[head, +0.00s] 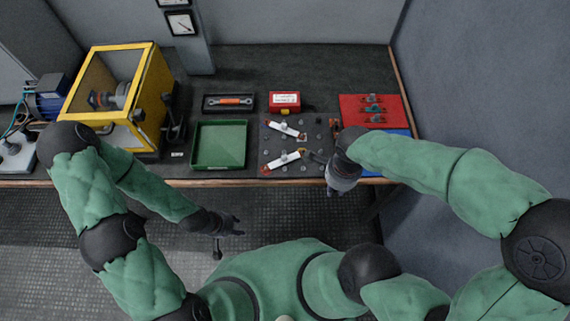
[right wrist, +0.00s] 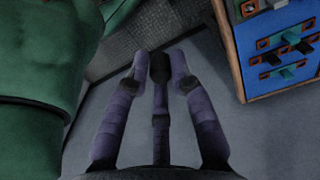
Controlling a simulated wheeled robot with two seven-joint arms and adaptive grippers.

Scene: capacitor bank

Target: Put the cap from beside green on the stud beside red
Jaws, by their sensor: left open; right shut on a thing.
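A dark board (head: 270,148) with several grey studs stands on the bench. Two white bars lie slanted on it, an upper one (head: 284,130) and a lower one (head: 282,161), with small coloured marks at their ends. Which mark is green or red is too small to tell. My right gripper (head: 335,192) is at the bench's front edge, right of the board. In the right wrist view its fingers (right wrist: 160,68) are closed in on a small dark thing, likely the cap, mostly hidden. My left gripper (head: 228,238) is open and empty, in front of the bench.
A green tray (head: 219,166), a dark tray with an orange-handled tool (head: 229,102) and a red box (head: 285,101) are nearby. A yellow-framed machine (head: 120,95) stands left. Red (head: 352,105) and blue mats with small parts lie right, beside a wall.

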